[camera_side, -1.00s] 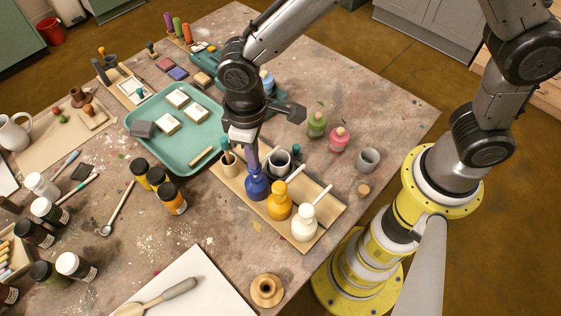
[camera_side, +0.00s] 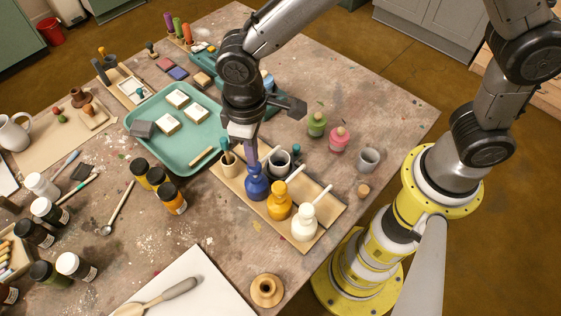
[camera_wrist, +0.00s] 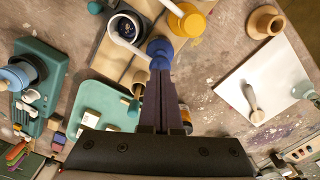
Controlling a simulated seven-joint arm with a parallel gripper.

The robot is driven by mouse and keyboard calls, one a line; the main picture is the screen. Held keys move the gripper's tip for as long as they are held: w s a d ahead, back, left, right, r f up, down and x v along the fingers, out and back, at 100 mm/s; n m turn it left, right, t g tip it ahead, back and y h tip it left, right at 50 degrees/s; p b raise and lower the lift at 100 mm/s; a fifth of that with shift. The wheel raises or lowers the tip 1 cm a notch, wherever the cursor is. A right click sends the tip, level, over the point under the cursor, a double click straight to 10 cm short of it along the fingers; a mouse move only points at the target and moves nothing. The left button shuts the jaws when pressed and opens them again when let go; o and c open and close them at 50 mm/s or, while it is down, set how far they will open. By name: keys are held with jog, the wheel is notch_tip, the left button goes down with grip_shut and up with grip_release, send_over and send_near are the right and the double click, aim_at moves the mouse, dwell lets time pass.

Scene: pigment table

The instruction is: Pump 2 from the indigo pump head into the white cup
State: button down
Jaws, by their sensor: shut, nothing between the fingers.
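The indigo pump bottle (camera_side: 257,186) stands upright on a wooden board, at the far end of a row of three pumps. In the wrist view its blue head (camera_wrist: 160,50) shows just beyond my fingertips. Its pale spout (camera_wrist: 130,46) reaches over the white cup (camera_wrist: 113,20), which has a dark inside. The cup also shows in the side view (camera_side: 279,165), beside the bottle. My gripper (camera_side: 252,162) is shut and empty, pointing down directly over the indigo head. The fingers hide part of the head, and I cannot tell whether they touch it.
A yellow pump (camera_side: 279,203) and a white pump (camera_side: 304,226) stand close by on the same board (camera_side: 330,209). A teal tray (camera_side: 150,112) with pale blocks lies to the left.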

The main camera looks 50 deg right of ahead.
jog(key=shift+f, duration=1.35)
jog(key=shift+r, duration=1.5)
jog(key=shift+r, duration=0.1)
notch_tip(320, 180, up, 6)
jog(key=shift+f, duration=0.1)
